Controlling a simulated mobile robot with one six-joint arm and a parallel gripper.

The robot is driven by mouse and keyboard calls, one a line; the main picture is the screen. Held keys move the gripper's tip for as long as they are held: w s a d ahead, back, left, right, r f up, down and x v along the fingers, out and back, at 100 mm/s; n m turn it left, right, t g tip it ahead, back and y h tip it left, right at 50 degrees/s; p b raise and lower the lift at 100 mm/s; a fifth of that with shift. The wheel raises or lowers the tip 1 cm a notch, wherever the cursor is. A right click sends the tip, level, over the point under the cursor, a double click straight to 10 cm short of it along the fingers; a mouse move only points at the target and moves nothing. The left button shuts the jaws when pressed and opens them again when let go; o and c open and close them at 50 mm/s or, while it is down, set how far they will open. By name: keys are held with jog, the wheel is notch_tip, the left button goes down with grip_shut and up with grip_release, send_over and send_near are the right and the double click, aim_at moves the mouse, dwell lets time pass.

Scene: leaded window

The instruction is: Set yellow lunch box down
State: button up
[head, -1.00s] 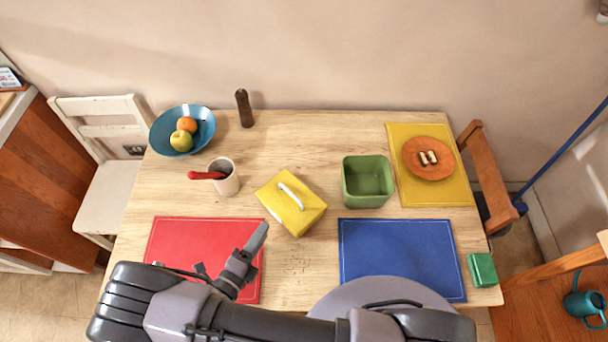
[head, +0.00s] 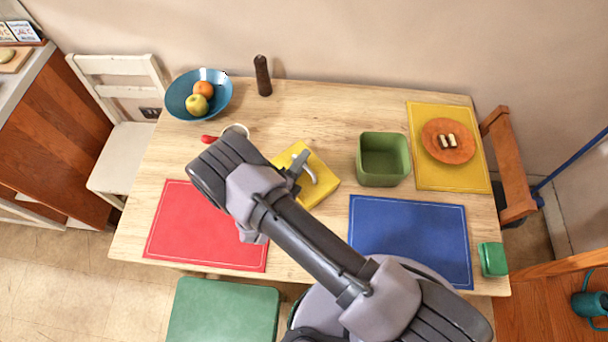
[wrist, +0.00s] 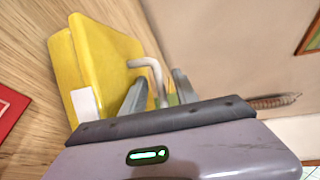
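The yellow lunch box (head: 318,188) sits closed on the bare wooden table, between the red and blue mats. Its pale curved handle (head: 310,171) stands up from the lid. In the wrist view the lunch box (wrist: 100,60) is at upper left, with a white patch on its side, and the handle (wrist: 150,66) reaches between my fingers. My gripper (head: 299,163) is at the handle in the head view. In the wrist view my gripper (wrist: 160,92) has its two fingers apart, one each side of the handle, with a gap showing. My arm hides part of the box's left side.
A red mat (head: 190,232), a blue mat (head: 410,240) and a yellow mat (head: 422,175) with an orange plate (head: 447,128) lie on the table. A green open bin (head: 383,178) stands right of the lunch box. A utensil cup (head: 238,129), fruit bowl (head: 178,102) and pepper mill (head: 262,76) are behind.

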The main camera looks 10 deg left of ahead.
grip_shut()
dwell(1.4)
